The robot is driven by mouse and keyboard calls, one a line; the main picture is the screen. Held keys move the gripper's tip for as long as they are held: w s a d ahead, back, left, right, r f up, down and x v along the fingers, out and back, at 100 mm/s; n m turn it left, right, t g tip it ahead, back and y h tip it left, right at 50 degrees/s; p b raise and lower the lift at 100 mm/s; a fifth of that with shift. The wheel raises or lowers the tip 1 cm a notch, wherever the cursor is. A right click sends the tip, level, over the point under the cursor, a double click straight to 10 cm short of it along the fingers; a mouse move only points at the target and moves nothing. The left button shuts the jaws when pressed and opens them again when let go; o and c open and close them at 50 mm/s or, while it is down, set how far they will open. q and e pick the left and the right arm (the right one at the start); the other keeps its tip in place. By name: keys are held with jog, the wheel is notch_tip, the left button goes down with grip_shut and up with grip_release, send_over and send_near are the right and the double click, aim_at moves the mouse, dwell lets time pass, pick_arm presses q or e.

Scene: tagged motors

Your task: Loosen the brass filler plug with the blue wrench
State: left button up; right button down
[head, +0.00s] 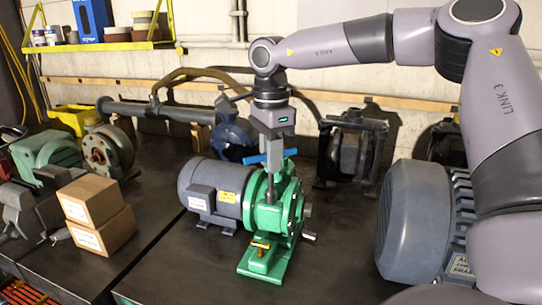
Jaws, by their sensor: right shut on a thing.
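A green pump (291,207) coupled to a grey motor (216,190) stands on the dark bench near the middle. My right gripper (272,150) hangs upright above it, fingers down. It is shut on the blue wrench (289,153), whose blue crossbar sticks out on both sides of the fingers. A grey shaft runs down below the crossbar in front of the green housing; whether its end touches anything is unclear. I cannot pick out the brass filler plug for certain. A small brass-coloured part (261,244) shows low on the pump's green foot. My left gripper is out of view.
Two cardboard boxes (100,233) are stacked at the left. A large blue-grey motor (412,222) stands at the right below my right arm. Other motors and a long pipe (160,110) line the back. Bare bench lies in front of the pump.

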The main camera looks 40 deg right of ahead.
jog(key=shift+m, duration=0.5)
jog(key=shift+r, duration=1.05)
jog(key=shift+r, duration=2.55)
